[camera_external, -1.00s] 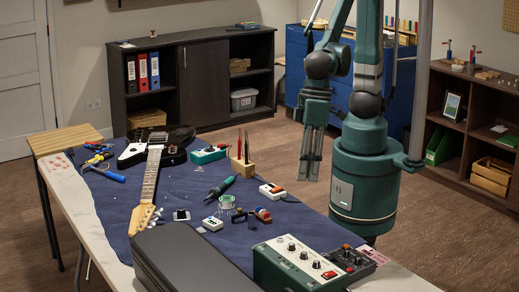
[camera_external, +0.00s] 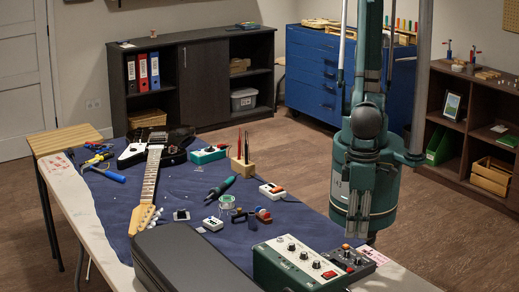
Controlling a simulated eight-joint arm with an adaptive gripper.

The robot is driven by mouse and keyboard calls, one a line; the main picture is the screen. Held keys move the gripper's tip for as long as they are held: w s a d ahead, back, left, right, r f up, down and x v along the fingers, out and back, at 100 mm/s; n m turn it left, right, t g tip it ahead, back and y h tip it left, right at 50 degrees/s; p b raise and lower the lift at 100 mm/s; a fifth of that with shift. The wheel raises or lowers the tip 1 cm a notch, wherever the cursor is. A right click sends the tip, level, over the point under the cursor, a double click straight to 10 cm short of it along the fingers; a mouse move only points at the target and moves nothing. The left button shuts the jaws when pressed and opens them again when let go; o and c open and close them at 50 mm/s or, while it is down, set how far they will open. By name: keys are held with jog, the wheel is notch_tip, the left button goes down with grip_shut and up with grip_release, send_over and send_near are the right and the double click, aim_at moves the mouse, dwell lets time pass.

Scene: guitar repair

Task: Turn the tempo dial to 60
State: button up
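The tempo dial cannot be made out for certain; no scale or number is readable. Several devices with controls lie on the table. A green box with a pale face (camera_external: 297,264) has several dark knobs and a red switch, at the front right. A dark box (camera_external: 347,262) with small knobs stands beside it. A small white device (camera_external: 213,223) lies mid-table, a white one with an orange part (camera_external: 272,191) farther right, and a teal box (camera_external: 208,154) at the back. My gripper (camera_external: 359,234) hangs fingers down before my base, apart from all of them. Its finger gap is unclear.
A guitar (camera_external: 151,176) lies on the blue mat (camera_external: 118,202). A long dark case (camera_external: 190,258) fills the front. A wooden holder with tools (camera_external: 243,167), a green pen-like tool (camera_external: 222,186) and a solder spool (camera_external: 227,202) stand or lie between the devices.

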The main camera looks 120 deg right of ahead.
aim_at(359, 258)
jog(key=shift+s+a+f, duration=0.4)
jog(key=shift+a+f, duration=0.2)
jog(key=shift+a, duration=0.15)
jog(key=shift+f, duration=0.1)
jog(key=shift+f+b, duration=0.6)
jog(key=shift+f, duration=3.2)
grip_shut()
